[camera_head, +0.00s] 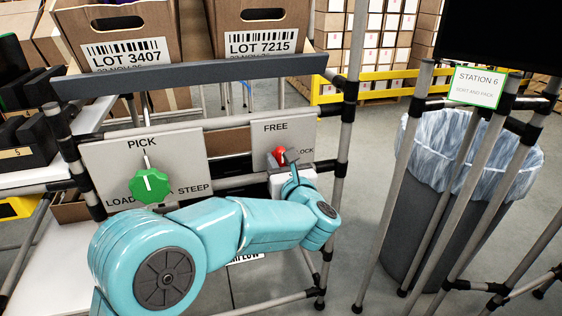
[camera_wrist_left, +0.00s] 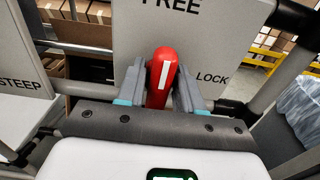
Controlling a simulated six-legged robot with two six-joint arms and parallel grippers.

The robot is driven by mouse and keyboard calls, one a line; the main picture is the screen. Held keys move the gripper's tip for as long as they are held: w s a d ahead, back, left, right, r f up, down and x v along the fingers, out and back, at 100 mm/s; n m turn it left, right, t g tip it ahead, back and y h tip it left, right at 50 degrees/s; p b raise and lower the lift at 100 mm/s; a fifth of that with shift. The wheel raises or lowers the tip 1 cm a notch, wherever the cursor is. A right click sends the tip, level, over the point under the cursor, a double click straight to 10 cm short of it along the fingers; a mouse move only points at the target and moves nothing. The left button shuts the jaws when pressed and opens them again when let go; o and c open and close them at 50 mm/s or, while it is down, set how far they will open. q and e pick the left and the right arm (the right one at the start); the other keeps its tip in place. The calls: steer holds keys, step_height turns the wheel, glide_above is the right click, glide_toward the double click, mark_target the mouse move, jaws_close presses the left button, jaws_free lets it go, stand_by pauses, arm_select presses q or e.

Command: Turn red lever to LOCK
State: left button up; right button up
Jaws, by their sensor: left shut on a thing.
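The red lever (camera_head: 279,153) is on the right-hand pale panel (camera_head: 284,132), with FREE printed at the top and LOCK at the right. In the left wrist view the red lever (camera_wrist_left: 163,72) stands nearly upright, its white stripe pointing up toward FREE with a slight lean right. My left gripper (camera_head: 287,157) is at the lever, with my arm in front of the lower panel. In the wrist view its fingers (camera_wrist_left: 158,90) are shut on the lever, one on each side. The lever's base is hidden by the gripper. My right gripper is not in view.
A green knob (camera_head: 149,186) sits on the left panel (camera_head: 190,150), marked PICK, LOAD and STEEP. Two tilted cartons (camera_head: 117,52) (camera_head: 262,43) stand on the shelf above. A lined bin (camera_head: 440,215) and rack posts stand at the right.

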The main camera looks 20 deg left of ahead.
arm_select(q)
steer(key=shift+m, duration=0.3)
steer(key=m+b, duration=0.1)
steer(key=m, duration=0.2)
steer(key=shift+w+d+f, duration=0.1)
steer(key=m, duration=0.4)
steer(key=shift+w+d, duration=0.1)
steer(key=m, duration=0.5)
steer(key=shift+d+f+p, duration=0.1)
steer(key=shift+p, duration=0.3)
steer(key=m+p, duration=0.1)
steer(key=m, duration=0.2)
steer(key=shift+f, duration=0.1)
steer(key=shift+f+m+p, duration=0.15)
steer(key=shift+m+p, duration=0.3)
steer(key=shift+m, duration=0.55)
steer(key=o, duration=0.8)
